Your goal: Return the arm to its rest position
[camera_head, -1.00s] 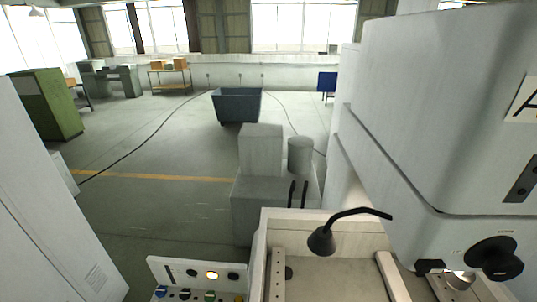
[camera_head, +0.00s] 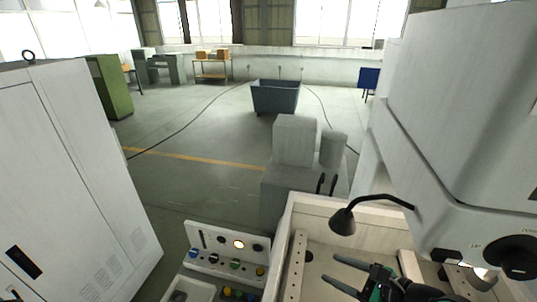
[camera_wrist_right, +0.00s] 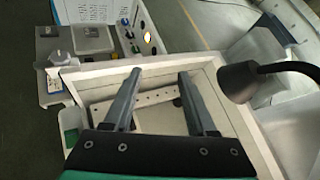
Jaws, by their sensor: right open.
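My right gripper (camera_head: 341,274) shows at the bottom of the head view, over the work tank (camera_head: 325,257) of the white machine. Its two dark fingers are apart with nothing between them. My left gripper is not in either view.
A black gooseneck lamp (camera_head: 343,221) stands close to my right gripper. The machine's white head (camera_head: 450,130) hangs at the right. A control panel (camera_head: 228,250) is left of the tank. A tall white cabinet (camera_head: 75,180) stands at the left, with open floor beyond.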

